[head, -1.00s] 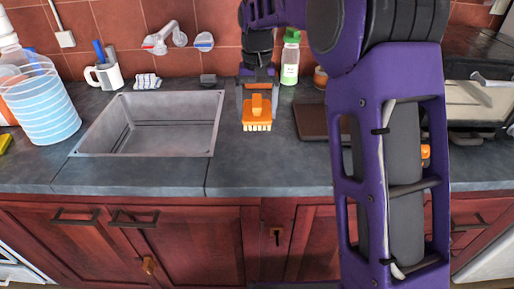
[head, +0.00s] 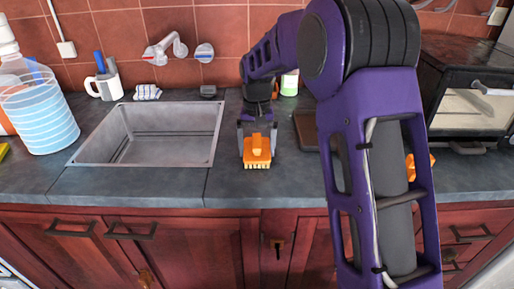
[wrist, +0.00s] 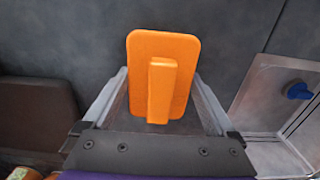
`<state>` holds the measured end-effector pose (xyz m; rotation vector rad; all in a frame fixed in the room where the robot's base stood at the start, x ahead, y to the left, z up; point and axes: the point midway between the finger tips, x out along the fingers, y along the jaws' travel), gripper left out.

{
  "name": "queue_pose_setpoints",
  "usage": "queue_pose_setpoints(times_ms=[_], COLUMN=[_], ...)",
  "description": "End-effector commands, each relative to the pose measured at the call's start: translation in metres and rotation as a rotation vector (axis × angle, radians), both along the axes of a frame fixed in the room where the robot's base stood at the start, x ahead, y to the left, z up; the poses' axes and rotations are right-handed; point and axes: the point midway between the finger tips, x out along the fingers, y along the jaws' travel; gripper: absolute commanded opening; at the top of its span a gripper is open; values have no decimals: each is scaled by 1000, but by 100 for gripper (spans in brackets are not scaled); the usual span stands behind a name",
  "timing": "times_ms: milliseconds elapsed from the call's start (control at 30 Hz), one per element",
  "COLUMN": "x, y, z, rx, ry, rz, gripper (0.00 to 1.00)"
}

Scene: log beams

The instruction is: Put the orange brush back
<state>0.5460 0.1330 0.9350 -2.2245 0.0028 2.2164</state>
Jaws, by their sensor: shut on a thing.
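The orange brush (head: 257,150) has a flat back with a raised handle and pale bristles along its lower edge. In the head view it is at the front of the dark counter, right of the sink. My gripper (head: 257,136) is shut on it, and the bristles face the counter. In the wrist view the brush (wrist: 163,75) sits between the two grey fingers of my gripper (wrist: 163,108). I cannot tell whether the bristles touch the counter.
The metal sink (head: 75,157) lies left of the brush. A dark board (head: 305,130) lies to the right, partly behind my arm. A mug (head: 104,87) with a blue-handled item stands behind the sink. A water jug (head: 40,115) stands far left. A toaster oven (head: 470,95) stands right.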

Motion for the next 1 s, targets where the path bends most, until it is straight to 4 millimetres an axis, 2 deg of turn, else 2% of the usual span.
queue_pose_setpoints(times_ms=[67, 100, 133, 367, 467, 567, 800, 1000], x=[0, 0, 0, 0, 0, 1, 1, 0], y=[0, 0, 0, 0, 0, 0, 0, 0], z=[-4, -3, -3, -2, 4, 19, 71, 106], rx=[0, 0, 0, 0, 0, 0, 1, 0], ry=[1, 1, 1, 1, -1, -2, -3, -1], rz=[0, 0, 0, 0, 0, 0, 1, 1], gripper=[39, 97, 100, 100, 100, 100, 100, 100])
